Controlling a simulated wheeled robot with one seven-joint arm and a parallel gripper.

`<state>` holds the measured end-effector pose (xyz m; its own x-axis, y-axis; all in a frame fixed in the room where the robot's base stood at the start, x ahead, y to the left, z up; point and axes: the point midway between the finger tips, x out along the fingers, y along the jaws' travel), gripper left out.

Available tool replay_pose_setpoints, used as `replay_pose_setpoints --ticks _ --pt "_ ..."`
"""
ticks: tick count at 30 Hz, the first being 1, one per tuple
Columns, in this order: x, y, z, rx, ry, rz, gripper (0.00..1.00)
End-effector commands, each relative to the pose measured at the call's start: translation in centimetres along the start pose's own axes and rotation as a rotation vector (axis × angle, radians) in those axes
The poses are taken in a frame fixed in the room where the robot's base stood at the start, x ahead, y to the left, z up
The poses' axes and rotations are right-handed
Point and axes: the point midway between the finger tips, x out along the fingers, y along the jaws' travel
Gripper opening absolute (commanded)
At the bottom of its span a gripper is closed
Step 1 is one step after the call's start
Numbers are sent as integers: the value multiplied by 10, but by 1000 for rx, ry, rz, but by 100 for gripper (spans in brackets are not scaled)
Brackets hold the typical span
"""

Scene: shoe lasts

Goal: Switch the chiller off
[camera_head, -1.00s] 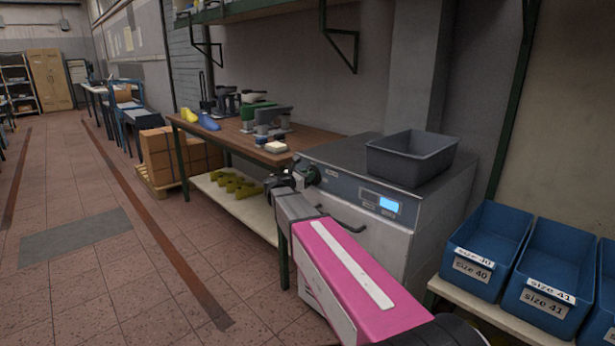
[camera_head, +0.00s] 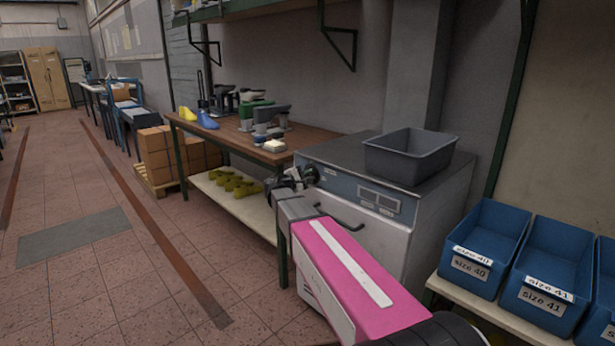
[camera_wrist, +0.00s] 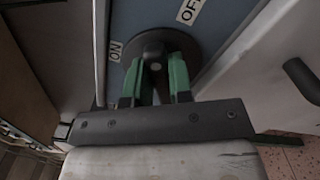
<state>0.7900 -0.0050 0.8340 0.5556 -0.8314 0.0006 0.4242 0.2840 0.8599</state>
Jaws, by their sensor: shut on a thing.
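The chiller (camera_head: 352,235) is a grey and white cabinet right of the wooden bench, with a blue-grey front panel. Its display (camera_head: 380,199) is dark. In the wrist view its round dark knob (camera_wrist: 152,52) sits on the panel between an ON label (camera_wrist: 115,50) and an OFF label (camera_wrist: 190,11). My gripper (camera_wrist: 157,82) has its green fingers shut on the knob. In the head view my gripper (camera_head: 300,176) is at the panel's left end, and my wrist hides part of the knob.
A grey open bin (camera_head: 410,158) stands on the chiller. A door handle (camera_head: 340,217) sticks out below the panel. Blue size bins (camera_head: 483,250) are on a shelf to the right. The bench (camera_head: 230,137) with shoe lasts is to the left.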

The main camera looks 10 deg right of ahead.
Motion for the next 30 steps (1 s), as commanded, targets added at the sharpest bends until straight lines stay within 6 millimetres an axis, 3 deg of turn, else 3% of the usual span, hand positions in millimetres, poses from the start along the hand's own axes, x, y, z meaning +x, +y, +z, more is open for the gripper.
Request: replay_pose_setpoints --ticks 15,30 --pt "-1 -6 -1 415 0 -3 0" --pt "-1 -8 -2 551 0 -3 0"
